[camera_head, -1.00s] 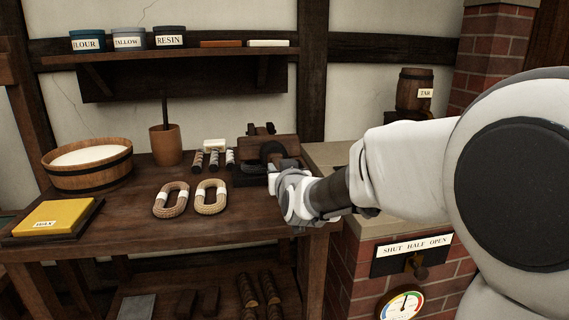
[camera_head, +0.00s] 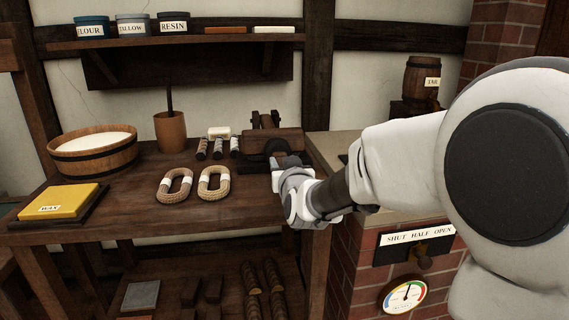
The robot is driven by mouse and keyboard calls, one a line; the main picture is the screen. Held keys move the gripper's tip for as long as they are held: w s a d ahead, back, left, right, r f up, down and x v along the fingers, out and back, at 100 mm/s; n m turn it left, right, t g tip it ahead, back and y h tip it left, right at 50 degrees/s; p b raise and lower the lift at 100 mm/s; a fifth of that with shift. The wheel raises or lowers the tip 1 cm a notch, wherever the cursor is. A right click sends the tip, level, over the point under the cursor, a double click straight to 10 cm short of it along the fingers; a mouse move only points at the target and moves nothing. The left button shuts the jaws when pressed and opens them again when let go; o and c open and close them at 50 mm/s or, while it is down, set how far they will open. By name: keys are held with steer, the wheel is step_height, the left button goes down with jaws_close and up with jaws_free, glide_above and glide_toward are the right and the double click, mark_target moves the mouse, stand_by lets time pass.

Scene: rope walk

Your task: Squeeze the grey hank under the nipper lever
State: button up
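The nipper (camera_head: 270,142), a dark wooden block with two posts behind it, stands at the back right of the bench. My gripper (camera_head: 279,176) is at its front, pointing left, low over the bench's right end. Its fingers are small and partly hidden by my wrist, so I cannot tell whether they are open or what they touch. The lever is not clearly distinguishable from the block. No grey hank is visible; the nipper's front is partly covered by my gripper. Two tan hanks with white bands, a left one (camera_head: 174,186) and a right one (camera_head: 213,184), lie on the bench.
Several short banded rolls (camera_head: 218,148) and a white block (camera_head: 219,132) lie left of the nipper. A wooden tub (camera_head: 92,160), a brown pot (camera_head: 170,132) and a yellow wax slab (camera_head: 61,200) stand further left. A brick stove (camera_head: 350,265) borders the bench on the right.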

steer(key=shift+o, duration=1)
steer(key=shift+s, duration=0.15)
steer(key=v, duration=1.7)
steer(key=shift+d, duration=0.1)
